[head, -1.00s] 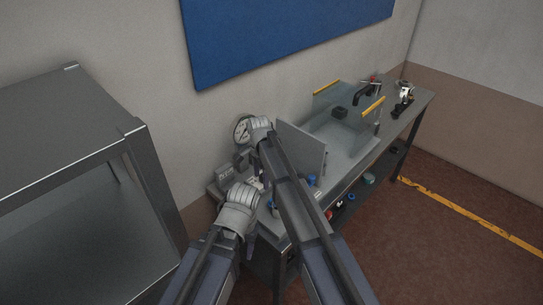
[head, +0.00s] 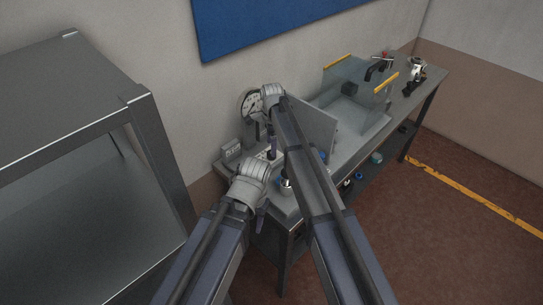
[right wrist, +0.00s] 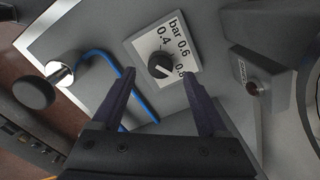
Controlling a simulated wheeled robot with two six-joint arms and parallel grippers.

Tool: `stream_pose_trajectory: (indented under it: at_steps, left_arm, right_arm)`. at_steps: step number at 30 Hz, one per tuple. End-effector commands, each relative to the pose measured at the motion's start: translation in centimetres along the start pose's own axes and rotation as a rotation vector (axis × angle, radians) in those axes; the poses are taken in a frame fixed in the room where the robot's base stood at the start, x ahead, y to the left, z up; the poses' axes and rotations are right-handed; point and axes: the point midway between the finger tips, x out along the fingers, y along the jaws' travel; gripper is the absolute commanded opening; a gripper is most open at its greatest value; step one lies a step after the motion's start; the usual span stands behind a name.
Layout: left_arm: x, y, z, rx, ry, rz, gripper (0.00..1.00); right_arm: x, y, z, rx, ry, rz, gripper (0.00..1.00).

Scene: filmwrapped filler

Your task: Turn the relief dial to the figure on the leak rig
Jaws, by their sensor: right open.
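The relief dial is a black knob (right wrist: 160,65) on a white plate (right wrist: 144,45) marked bar, 0.4, 0.6 and 0.8, in the right wrist view. I cannot tell surely which figure it points to. My right gripper (right wrist: 158,76) is open, with its fingertips either side of the knob in the picture; contact is not visible.
A grey panel (head: 317,127) and a clear tank (head: 350,95) stand farther along the bench. A metal cabinet (head: 75,95) is left.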

Motion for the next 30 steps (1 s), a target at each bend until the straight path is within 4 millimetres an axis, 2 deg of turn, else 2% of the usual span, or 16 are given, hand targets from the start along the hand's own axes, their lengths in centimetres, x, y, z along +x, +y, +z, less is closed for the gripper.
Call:
stream_pose_trajectory:
  at_steps: [1, 6, 18, 30]
  left_arm:
    - [1.4, 0.1, -0.1, 0.0, 0.0, 0.0, 0.5]
    - [3.3, 0.3, -0.2, -0.001, 0.0, 0.0, 0.5]
    - [3.7, 0.3, -0.2, -0.001, 0.0, 0.0, 0.5]
    - [3.7, 0.4, -0.2, -0.001, 0.0, 0.0, 0.5]
  right_arm:
    - [1.4, 0.0, 0.0, 0.0, 0.0, 0.0, 0.77]
    - [3.3, 0.0, 0.0, 0.0, 0.0, 0.0, 0.77]
    - [3.7, 0.0, 0.0, 0.0, 0.0, 0.0, 0.77]
    - [3.8, 0.0, 0.0, 0.0, 0.0, 0.0, 0.33]
